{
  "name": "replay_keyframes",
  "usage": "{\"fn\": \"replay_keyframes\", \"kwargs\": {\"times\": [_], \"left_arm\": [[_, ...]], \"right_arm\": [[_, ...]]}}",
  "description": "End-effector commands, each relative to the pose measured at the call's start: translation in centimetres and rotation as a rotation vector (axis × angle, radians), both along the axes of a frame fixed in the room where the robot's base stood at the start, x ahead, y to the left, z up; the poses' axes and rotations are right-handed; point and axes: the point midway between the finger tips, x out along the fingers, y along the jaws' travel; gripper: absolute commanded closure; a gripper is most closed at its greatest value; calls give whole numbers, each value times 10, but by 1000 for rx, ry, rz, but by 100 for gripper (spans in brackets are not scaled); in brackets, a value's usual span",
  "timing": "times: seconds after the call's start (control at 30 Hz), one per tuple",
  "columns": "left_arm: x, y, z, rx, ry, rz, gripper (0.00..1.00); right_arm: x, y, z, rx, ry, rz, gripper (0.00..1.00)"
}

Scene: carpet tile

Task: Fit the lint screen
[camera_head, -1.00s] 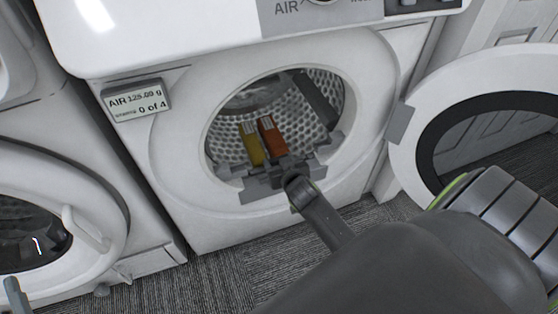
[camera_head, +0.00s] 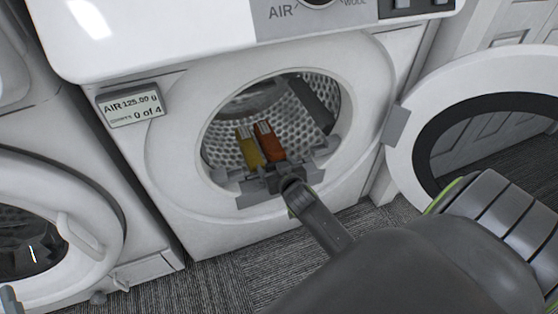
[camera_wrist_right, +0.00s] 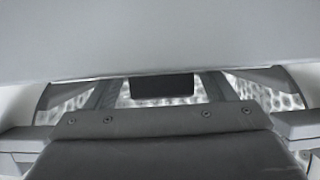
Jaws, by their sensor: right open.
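My right gripper (camera_head: 270,173) is open at the lower lip of the dryer's round mouth (camera_head: 358,112). A yellow piece (camera_head: 249,152) and an orange piece (camera_head: 270,146) with pale striped ends extend from it toward the drum (camera_head: 300,115). I cannot tell whether they belong to the gripper. In the right wrist view a dark rectangle (camera_wrist_right: 162,88) shows ahead against the perforated drum, below a large grey surface across the top. I cannot clearly pick out the lint screen.
The open round door (camera_head: 520,78) stands at the right. A small display (camera_head: 132,108) at the left reads "AIR 125.00 g" and "0 of 4". A second front-loading machine (camera_head: 95,200) stands at far left. Grey carpet (camera_head: 225,285) lies below.

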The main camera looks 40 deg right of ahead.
Motion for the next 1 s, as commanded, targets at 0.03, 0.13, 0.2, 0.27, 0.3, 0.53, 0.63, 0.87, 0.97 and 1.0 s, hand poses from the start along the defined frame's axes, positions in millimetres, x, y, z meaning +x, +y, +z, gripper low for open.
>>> {"fn": "replay_keyframes", "kwargs": {"times": [0.03,0.13,0.2,0.27,0.3,0.53,0.63,0.87,0.97,1.0], "left_arm": [[0,0,1,0,0,0,25],[0,0,6,0,0,0,25],[0,0,12,0,0,0,25],[0,0,18,0,0,0,25],[0,0,22,0,0,0,25],[0,0,42,0,0,0,25],[0,0,50,0,0,0,25],[0,0,62,0,0,0,25],[0,0,65,0,0,0,25],[0,0,65,0,0,0,25]], "right_arm": [[-4,1,-3,5,9,-2,19],[-13,3,1,5,12,-3,19],[-24,5,6,5,13,-3,19],[-35,8,12,6,12,-4,19],[-43,10,16,7,13,-5,19],[-91,21,39,4,7,-4,19],[-111,25,48,3,6,-5,19],[-144,34,62,3,2,-3,19],[-152,35,65,0,2,-2,19],[-154,36,65,0,1,-2,19]]}}
